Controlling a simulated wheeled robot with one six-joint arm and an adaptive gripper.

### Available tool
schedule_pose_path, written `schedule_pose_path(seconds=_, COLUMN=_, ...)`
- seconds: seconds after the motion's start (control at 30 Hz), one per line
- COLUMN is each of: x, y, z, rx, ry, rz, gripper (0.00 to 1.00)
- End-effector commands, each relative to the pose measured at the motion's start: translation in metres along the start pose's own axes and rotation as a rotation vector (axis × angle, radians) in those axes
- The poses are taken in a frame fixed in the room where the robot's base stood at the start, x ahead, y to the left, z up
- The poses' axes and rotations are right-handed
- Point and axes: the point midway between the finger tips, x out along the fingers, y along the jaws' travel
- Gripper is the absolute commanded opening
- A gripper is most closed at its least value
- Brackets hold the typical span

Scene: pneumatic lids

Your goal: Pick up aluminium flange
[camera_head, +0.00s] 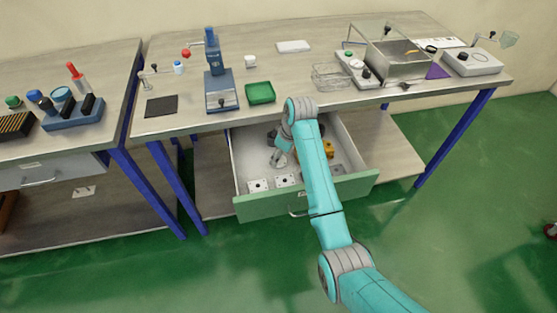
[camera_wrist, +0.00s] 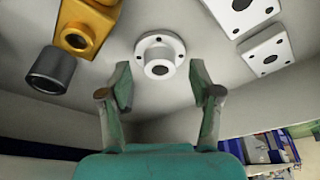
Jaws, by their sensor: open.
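The aluminium flange (camera_wrist: 158,48) shows in the wrist view as a pale round disc with small holes in its rim and a raised hub with a dark bore. It lies on the drawer floor, just beyond my fingertips and roughly centred between them. My gripper (camera_wrist: 161,84) is open, one finger on each side, with nothing between the fingers. In the head view my gripper (camera_head: 279,160) is low inside the open drawer (camera_head: 305,196). I cannot make out the flange clearly there, beside the gripper and arm.
In the wrist view an orange block (camera_wrist: 86,22) and a dark grey cylinder (camera_wrist: 51,71) lie left of the flange. White plates with holes (camera_wrist: 268,54) lie to the right. The drawer walls close in around my gripper. The workbench top (camera_head: 300,62) overhangs the drawer's back.

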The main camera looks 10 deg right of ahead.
Motion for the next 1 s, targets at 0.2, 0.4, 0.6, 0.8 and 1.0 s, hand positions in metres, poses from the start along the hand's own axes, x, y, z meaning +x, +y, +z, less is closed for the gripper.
schedule_pose_path(seconds=0.2, x=0.0125, y=0.0000, z=-0.0002, rx=0.000, ry=0.000, rz=0.000, gripper=0.63)
schedule_pose_path(seconds=0.4, x=0.0123, y=-0.0001, z=-0.0002, rx=0.000, ry=0.000, rz=0.000, gripper=0.56)
schedule_pose_path(seconds=0.6, x=0.0122, y=0.0000, z=-0.0001, rx=0.000, ry=0.000, rz=0.000, gripper=0.06)
schedule_pose_path(seconds=0.8, x=0.0120, y=0.0000, z=-0.0002, rx=0.000, ry=0.001, rz=0.000, gripper=0.00)
schedule_pose_path(seconds=1.0, x=0.0054, y=0.0004, z=-0.0025, rx=-0.001, ry=0.002, rz=0.001, gripper=0.00)
